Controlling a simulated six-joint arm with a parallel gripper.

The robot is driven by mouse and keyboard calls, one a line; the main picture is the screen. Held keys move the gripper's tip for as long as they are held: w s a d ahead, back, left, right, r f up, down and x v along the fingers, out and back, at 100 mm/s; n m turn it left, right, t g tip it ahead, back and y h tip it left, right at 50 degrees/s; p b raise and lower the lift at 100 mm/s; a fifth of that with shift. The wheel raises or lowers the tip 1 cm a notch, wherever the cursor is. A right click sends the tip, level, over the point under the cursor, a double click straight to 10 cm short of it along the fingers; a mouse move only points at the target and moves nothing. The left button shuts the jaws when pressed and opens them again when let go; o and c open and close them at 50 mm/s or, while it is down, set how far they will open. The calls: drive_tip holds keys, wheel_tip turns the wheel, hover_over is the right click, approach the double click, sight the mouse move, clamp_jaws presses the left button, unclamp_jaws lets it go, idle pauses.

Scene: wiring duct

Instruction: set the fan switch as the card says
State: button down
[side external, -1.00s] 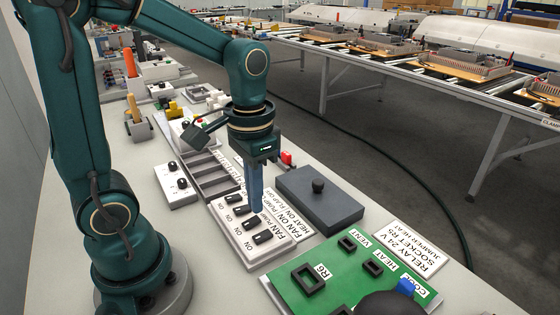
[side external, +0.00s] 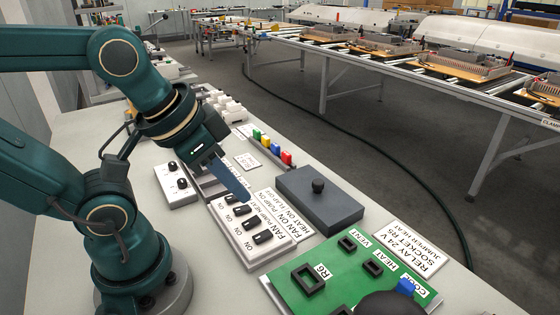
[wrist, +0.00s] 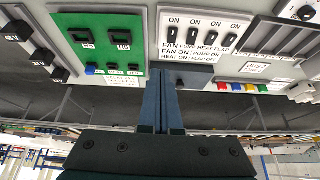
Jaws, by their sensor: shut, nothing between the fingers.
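The white switch box (side external: 240,232) has a row of dark rocker switches, each with ON beside it. The fan switch (side external: 264,237) is at the near end; in the wrist view the fan switch (wrist: 171,44) is leftmost. Its exact tilt is too small to tell. The white card (side external: 283,213) lies along the box's label side, and its text includes FAN ON, with PUMP, HEAT and FLAP lines partly readable. My gripper (side external: 246,198) is shut and empty, tilted, its fingertips above the box's far part, apart from the fan switch. The shut fingers also show in the wrist view (wrist: 163,75).
A dark grey box (side external: 320,205) with a black knob stands right of the card. A green board (side external: 330,280) with black sockets lies nearer the camera. A white two-knob box (side external: 176,185) and a row of coloured blocks (side external: 272,148) are farther back.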

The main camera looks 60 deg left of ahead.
drive_tip(key=shift+s+f, duration=0.1)
drive_tip(key=shift+f, duration=0.15)
drive_tip(key=w+a+r+n+g, duration=0.2)
drive_tip(key=w+n+g, duration=0.3)
drive_tip(key=n, duration=1.3)
drive_tip(key=shift+w+r, duration=0.15)
drive_tip(key=shift+w, duration=0.7)
